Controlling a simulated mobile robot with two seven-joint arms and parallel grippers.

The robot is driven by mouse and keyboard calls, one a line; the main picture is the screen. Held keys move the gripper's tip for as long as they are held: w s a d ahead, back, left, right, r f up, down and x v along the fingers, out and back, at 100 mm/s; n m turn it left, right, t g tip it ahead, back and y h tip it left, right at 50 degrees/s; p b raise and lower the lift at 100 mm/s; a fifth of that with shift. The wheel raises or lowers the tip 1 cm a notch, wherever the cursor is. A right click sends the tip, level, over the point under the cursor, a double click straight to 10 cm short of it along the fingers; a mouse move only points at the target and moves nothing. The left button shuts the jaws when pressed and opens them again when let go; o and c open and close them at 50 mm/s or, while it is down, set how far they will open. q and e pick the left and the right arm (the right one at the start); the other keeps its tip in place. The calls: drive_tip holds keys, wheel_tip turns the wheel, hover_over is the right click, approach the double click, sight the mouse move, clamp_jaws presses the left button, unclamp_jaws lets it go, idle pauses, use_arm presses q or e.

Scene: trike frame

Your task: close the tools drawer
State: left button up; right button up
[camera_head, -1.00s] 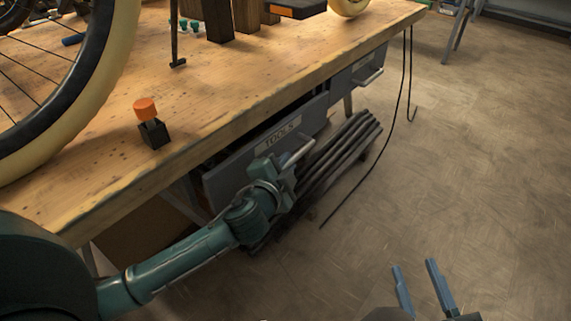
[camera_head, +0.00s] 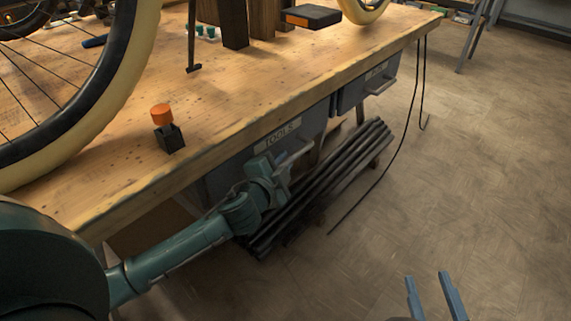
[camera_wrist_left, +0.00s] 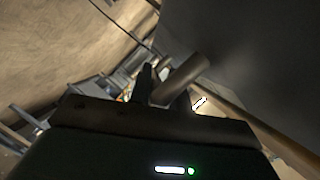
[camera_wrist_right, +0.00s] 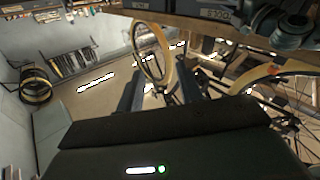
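The tools drawer (camera_head: 240,165) is a grey drawer under the workbench, with a pale TOOLS label (camera_head: 277,137) and a bar handle (camera_head: 297,155). Its front sits close under the bench edge, and no open interior shows in the head view; whether it is flush is unclear. My left gripper (camera_head: 280,172) is at the handle. In the left wrist view the handle bar (camera_wrist_left: 182,77) lies between the fingers, which look shut on it. My right gripper (camera_head: 434,296) is open and empty above the floor; the right wrist view (camera_wrist_right: 158,92) shows its fingers apart.
The wooden workbench (camera_head: 235,105) carries a bicycle wheel (camera_head: 125,75) and an orange-topped black block (camera_head: 168,138). A second grey drawer (camera_head: 368,85) is further right. Dark bars (camera_head: 335,175) lie below the drawers, and a cable (camera_head: 405,125) hangs nearby.

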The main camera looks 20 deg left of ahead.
use_arm(q)
drive_tip(key=o, duration=0.4)
use_arm(e)
drive_tip(key=shift+a, duration=0.15)
use_arm(q)
drive_tip(key=shift+s, duration=0.15)
drive_tip(key=p+v, duration=0.2)
drive_tip(key=v, duration=1.1)
drive_tip(key=shift+r, duration=0.1)
use_arm(e)
drive_tip(key=shift+d+f+m+g+h, duration=0.1)
drive_tip(key=shift+d+m+g+h, duration=0.4)
drive_tip(key=shift+g+h, duration=0.25)
